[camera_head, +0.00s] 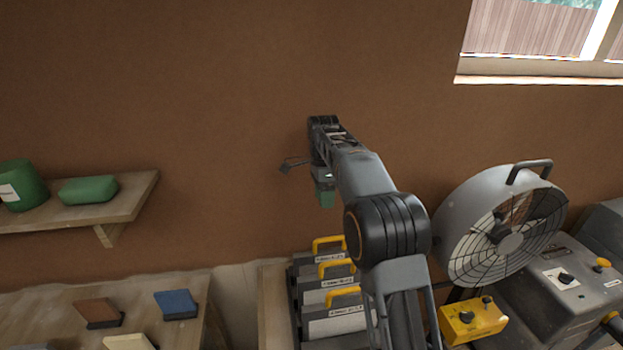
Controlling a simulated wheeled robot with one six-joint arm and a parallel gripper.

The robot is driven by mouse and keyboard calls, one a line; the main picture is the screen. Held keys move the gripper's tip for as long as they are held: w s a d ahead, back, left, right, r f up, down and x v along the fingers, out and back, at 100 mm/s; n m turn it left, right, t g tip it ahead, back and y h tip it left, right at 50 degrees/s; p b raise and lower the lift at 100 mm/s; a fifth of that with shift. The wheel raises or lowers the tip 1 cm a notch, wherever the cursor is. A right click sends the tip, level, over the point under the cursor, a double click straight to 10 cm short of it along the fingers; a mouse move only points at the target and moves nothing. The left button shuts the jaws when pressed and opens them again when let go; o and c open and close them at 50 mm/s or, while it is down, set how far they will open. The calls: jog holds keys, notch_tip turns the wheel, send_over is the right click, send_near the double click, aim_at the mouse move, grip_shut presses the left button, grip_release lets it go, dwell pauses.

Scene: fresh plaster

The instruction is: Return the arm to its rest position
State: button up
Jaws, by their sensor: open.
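My arm (365,180) rises from the bottom of the head view, bends at a dark ribbed joint, and reaches up and away in front of the brown wall. My gripper (322,188) hangs below the far end of the arm, clear of the shelf and the benches. It is open. A small green part shows at its lower end; I cannot make out more of it. A thin dark piece sticks out to the left of the wrist. Much of the gripper is hidden by the arm.
At left, a wooden shelf (137,197) holds green items above a bench (60,300) with several coloured blocks. Grey cases (325,297) with yellow handles stand below the gripper. A drum fan (500,225) and grey machine (565,280) are right of my arm. The wall ahead is bare.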

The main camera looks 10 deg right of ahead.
jog(key=s+f+n, duration=0.1)
jog(key=n, duration=0.2)
jog(key=s+f+n+t, duration=0.1)
jog(key=f+n, duration=0.1)
jog(key=n, duration=0.1)
jog(key=s+f+n, duration=0.1)
jog(key=f+n, duration=0.1)
jog(key=n, duration=0.2)
jog(key=shift+s+d, duration=0.1)
jog(key=shift+s, duration=0.05)
jog(key=s+d+r+n+t, duration=0.1)
jog(key=s+n+t, duration=0.4)
jog(key=s, duration=1.8)
jog(key=r+n, duration=0.1)
jog(key=n, duration=0.1)
jog(key=shift+d+n+t, duration=0.15)
jog(key=shift+n+t, duration=0.25)
jog(key=shift+s+d, duration=0.1)
jog(key=shift+s, duration=0.1)
